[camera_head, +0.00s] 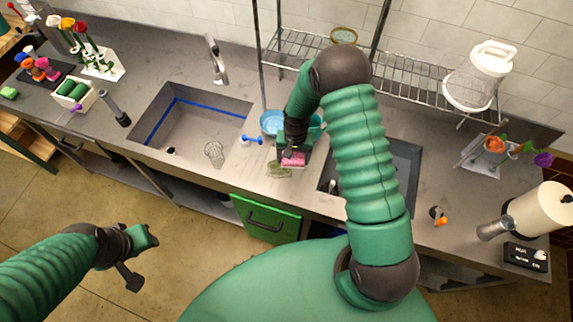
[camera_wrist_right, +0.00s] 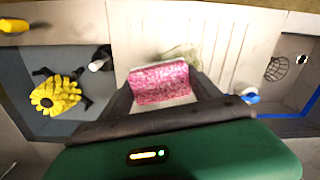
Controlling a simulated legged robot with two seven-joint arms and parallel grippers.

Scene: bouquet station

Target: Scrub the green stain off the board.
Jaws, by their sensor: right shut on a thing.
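My right gripper (camera_head: 290,157) is shut on a pink sponge (camera_head: 293,159), held low over the pale grooved board (camera_wrist_right: 228,40) between the two sinks. In the right wrist view the pink sponge (camera_wrist_right: 160,84) sits between the two dark fingers. I cannot tell whether it touches the board. A faint green stain (camera_wrist_right: 182,52) shows on the board just past the sponge; in the head view the stain (camera_head: 278,171) is beside the gripper. My left gripper (camera_head: 143,257) is open and empty over the floor, away from the counter.
A large sink (camera_head: 190,120) with blue tape lies to the left, with a blue-handled brush (camera_head: 250,140) at its edge. A light-blue bowl (camera_head: 272,122) stands behind the board. A smaller sink (camera_head: 405,170) holds a yellow flower (camera_wrist_right: 56,95). A wire rack (camera_head: 415,82) stands behind.

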